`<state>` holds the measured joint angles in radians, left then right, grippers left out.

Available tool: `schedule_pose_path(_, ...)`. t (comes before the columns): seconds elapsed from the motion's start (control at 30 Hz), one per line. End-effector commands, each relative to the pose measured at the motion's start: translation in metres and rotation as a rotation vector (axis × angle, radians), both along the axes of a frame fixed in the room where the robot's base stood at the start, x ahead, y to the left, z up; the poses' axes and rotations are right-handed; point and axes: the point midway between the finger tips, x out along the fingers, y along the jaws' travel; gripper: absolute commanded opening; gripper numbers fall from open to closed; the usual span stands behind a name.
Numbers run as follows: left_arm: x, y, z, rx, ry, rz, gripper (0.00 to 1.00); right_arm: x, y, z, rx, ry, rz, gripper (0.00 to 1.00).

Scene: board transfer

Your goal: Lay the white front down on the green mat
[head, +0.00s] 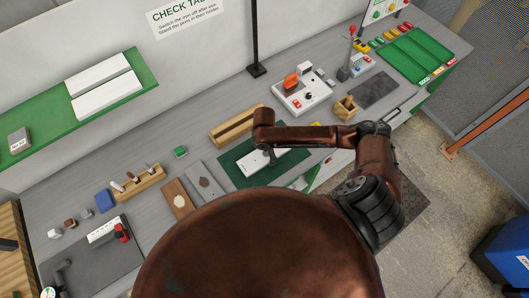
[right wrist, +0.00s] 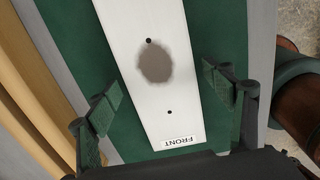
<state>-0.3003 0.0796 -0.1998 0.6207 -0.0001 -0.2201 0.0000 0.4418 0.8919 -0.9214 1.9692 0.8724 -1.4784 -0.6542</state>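The white front (head: 251,163) lies on the green mat (head: 232,174) in the head view, partly hidden by my right arm. In the right wrist view the front (right wrist: 152,85) shows its FRONT label at the near end, a grey-brown smudge and two dark holes. It appears flat on the mat (right wrist: 85,35). My right gripper (head: 268,154) is over the front. In the right wrist view its two fingers (right wrist: 158,95) stand wide apart, one on each side of the front, with gaps between. My left gripper is not in view.
A white device (head: 302,98) and a small wooden holder (head: 345,108) stand to the right. A green shelf (head: 45,128) overhangs at left.

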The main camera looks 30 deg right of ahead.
Motion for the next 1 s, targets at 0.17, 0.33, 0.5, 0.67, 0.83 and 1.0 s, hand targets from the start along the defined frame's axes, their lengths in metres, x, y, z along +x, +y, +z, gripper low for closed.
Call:
schedule_pose_path(0.17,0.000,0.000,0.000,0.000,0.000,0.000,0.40,0.000,0.000,0.000,0.000,0.000,0.000,0.81)
schedule_pose_path(0.33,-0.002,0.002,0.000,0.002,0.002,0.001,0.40,0.000,0.000,0.000,0.000,0.001,0.000,0.81)
schedule_pose_path(0.5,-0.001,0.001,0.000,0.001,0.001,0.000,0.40,0.001,0.000,0.015,0.000,-0.002,0.000,0.81)
schedule_pose_path(0.67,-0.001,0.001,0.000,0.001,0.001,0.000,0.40,0.002,-0.001,0.047,-0.001,-0.004,0.001,0.81)
schedule_pose_path(0.83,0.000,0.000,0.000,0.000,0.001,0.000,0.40,0.001,0.000,0.083,-0.001,-0.004,0.001,0.81)
schedule_pose_path(1.0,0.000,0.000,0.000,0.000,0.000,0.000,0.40,0.001,0.000,0.108,0.000,-0.002,0.000,0.81)
